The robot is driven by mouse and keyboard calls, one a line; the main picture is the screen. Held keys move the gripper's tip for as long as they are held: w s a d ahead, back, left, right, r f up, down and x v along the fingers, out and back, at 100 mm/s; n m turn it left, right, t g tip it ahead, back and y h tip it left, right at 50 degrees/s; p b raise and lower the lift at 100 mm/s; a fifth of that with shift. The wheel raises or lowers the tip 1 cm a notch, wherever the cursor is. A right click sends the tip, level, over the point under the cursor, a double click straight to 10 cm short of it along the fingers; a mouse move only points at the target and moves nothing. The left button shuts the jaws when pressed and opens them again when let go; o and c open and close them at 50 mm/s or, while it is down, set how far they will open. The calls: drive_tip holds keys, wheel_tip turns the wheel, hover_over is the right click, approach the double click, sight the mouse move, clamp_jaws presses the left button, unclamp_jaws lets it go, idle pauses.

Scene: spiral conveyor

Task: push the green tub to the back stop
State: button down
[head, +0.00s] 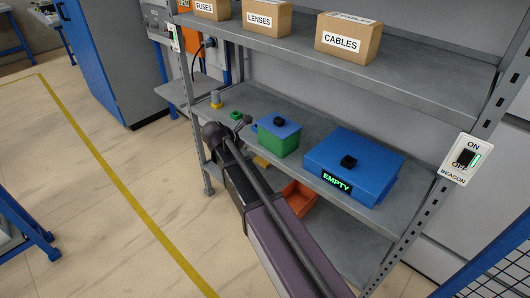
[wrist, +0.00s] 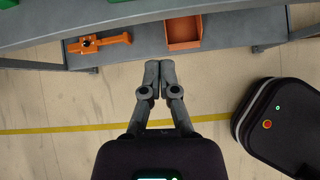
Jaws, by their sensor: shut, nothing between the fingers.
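The green tub (head: 279,141) stands upright on the middle shelf (head: 318,190) in the head view, under a blue lid with a black knob. In the wrist view my gripper (wrist: 159,66) is shut and empty, its fingertips together over the floor in front of the shelf unit. It is apart from the tub. In the head view my arm crosses in front of the shelf, left of the tub, and I cannot make out the fingers clearly. Green patches show at the top of the wrist view; I cannot tell which is the tub. I cannot make out a back stop.
A blue lidded box (head: 352,165) marked EMPTY stands right of the tub. Cartons (head: 348,40) line the upper shelf. An orange bin (wrist: 184,32) and an orange tool (wrist: 100,43) lie on the lower shelf. A switch plate (head: 466,158) marked BEACON is on the right post.

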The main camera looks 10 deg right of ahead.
sight(268, 148)
drive_tip(key=shift+w+a+f+n, duration=0.1)
drive_tip(key=shift+w+a+n, duration=0.4)
drive_tip(key=shift+n, duration=0.1)
drive_tip(key=shift+d, duration=0.1)
drive_tip(key=b+x, duration=0.7)
drive_tip(key=x, duration=0.3)
drive_tip(key=shift+w+b, duration=0.1)
drive_tip(key=shift+b, duration=0.2)
drive_tip(key=shift+w+d, duration=0.85)
drive_tip(key=shift+d, duration=0.3)
drive_tip(key=shift+w+d, duration=0.3)
drive_tip(key=shift+d, duration=0.2)
